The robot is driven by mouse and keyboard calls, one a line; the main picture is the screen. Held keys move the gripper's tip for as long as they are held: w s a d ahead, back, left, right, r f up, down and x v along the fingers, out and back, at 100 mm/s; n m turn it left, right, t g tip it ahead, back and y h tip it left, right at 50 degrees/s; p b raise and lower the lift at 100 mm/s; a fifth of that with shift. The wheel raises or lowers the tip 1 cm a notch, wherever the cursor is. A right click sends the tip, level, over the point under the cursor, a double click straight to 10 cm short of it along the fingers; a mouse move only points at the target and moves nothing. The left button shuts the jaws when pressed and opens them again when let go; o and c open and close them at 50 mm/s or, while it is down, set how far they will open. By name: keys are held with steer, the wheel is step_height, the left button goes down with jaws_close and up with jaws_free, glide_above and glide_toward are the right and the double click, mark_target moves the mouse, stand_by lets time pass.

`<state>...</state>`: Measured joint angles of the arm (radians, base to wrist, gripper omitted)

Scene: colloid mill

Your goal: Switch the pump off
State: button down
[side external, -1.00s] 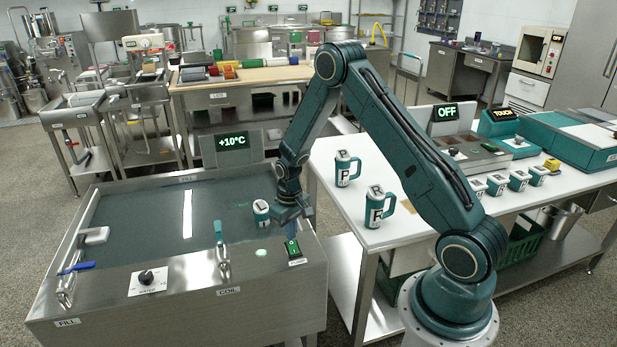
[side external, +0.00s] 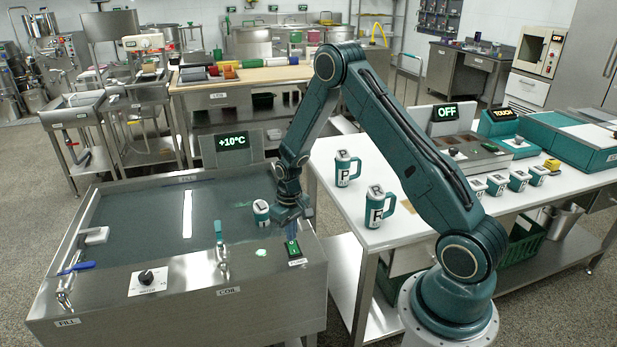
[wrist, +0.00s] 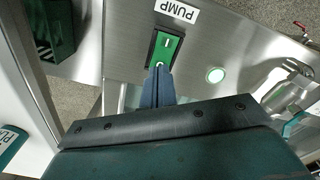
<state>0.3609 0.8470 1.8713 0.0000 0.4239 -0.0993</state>
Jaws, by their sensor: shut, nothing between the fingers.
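The pump switch is a green rocker in a dark frame (wrist: 165,49) beside the PUMP label (wrist: 177,11) in the wrist view. In the side view the switch (side external: 293,249) is at the right front corner of the steel bath. My gripper (wrist: 160,70) is shut and empty. Its blue fingertips are at the near end of the rocker, overlapping it in the wrist view. I cannot tell whether they touch or press it. A round pale-green lamp (wrist: 215,75) glows beside the switch.
A white and teal mug (side external: 261,212) stands in the bath (side external: 130,215), close to my gripper. Lever taps (side external: 222,255) and a knob (side external: 147,277) line the front edge. The white table (side external: 345,210) at right holds several mugs. Displays read +10°C and OFF.

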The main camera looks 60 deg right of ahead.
steer(key=shift+f, duration=0.8)
stand_by(0.8)
steer(key=shift+r, duration=3.5)
step_height(320, 180, up, 13)
steer(key=t, duration=0.1)
glide_above(292, 243)
steer(key=s+a, duration=0.2)
steer(key=a, duration=0.3)
steer(key=s+a+r+n+t, duration=0.1)
steer(key=s+a+r, duration=0.1)
steer(key=r, duration=0.2)
steer(key=s+a+r+t, duration=0.1)
steer(key=s+a+r, duration=0.1)
steer(key=s+r, duration=0.15)
steer(key=s+a+r+n+t, duration=0.1)
steer(key=s+a+r, duration=0.2)
steer(key=s, duration=0.5)
steer(key=s+a+r+n+t, duration=0.1)
steer(key=s+a+r, duration=0.2)
steer(key=s, duration=0.5)
steer(key=shift+s+a+r+t, duration=0.3)
steer(key=shift+a+r, duration=0.1)
steer(key=shift+r, duration=0.5)
